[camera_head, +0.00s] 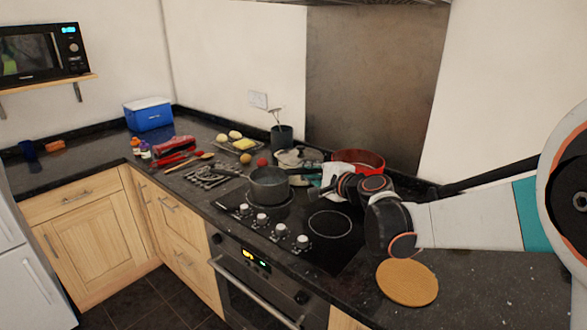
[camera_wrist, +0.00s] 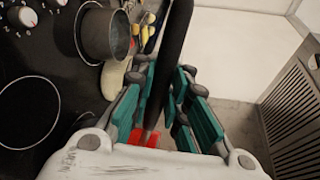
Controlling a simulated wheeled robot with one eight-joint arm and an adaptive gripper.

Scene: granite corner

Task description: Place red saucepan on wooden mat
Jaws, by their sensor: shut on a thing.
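The red saucepan (camera_head: 372,157) is at the back right of the hob, partly hidden behind my gripper and wrist. My gripper (camera_head: 318,188) is in front of it and to its left. In the wrist view my gripper (camera_wrist: 164,85) is shut on the saucepan's long dark handle, which runs between the teal finger pads. A small red part of the saucepan (camera_wrist: 145,138) shows at the bottom there. I cannot tell whether the pan is lifted. The round wooden mat (camera_head: 407,283) lies bare on the front right counter.
A grey pot (camera_head: 269,187) stands on the hob (camera_head: 345,240) left of my gripper; it also shows in the wrist view (camera_wrist: 108,35). A lidded pot (camera_head: 298,157) and a utensil holder (camera_head: 281,135) stand behind. The counter right of the mat is clear.

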